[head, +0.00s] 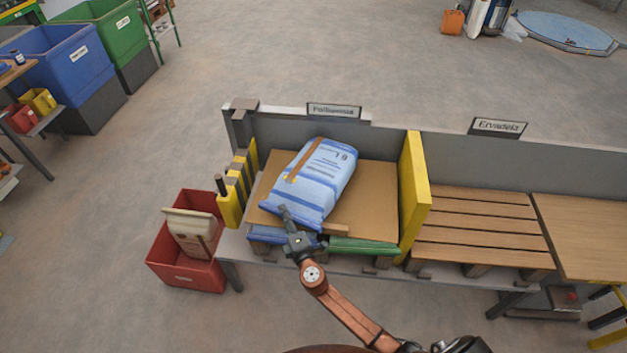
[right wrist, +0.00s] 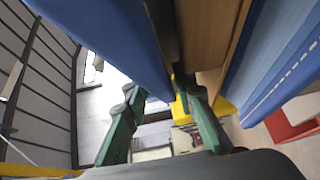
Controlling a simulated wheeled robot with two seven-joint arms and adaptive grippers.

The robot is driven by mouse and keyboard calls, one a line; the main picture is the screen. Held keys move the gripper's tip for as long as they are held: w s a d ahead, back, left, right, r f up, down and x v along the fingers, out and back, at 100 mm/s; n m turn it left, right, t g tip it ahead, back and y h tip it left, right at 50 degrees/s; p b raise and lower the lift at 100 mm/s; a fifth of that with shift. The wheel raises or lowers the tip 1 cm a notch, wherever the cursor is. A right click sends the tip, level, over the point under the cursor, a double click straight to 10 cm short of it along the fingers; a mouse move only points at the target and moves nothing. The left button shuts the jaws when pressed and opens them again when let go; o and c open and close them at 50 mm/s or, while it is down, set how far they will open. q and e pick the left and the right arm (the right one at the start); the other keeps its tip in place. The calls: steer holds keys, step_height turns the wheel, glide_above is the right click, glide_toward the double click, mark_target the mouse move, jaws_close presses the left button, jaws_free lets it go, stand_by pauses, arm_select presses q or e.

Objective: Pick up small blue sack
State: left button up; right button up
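The small blue sack (head: 322,178), light blue with a brown strip and dark print, lies tilted on a brown cardboard sheet (head: 376,195) in the left bay. My right gripper (head: 284,212) is at the sack's near left end, overlapping its edge in the head view; contact cannot be told. Blue surfaces show at the upper left (right wrist: 105,35) and right (right wrist: 285,65); which sack each belongs to is unclear. My left gripper is not in view.
A blue bundle (head: 268,235) and a green one (head: 362,247) show under the cardboard. A yellow divider (head: 413,195) bounds the bay at right, beside an empty slatted pallet (head: 480,228). A red bin (head: 168,262) holding a beige sack (head: 193,232) stands at left.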

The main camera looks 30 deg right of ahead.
jaws_close()
stand_by(0.4)
steer(key=shift+r, duration=0.15)
steer(key=shift+r, duration=0.1)
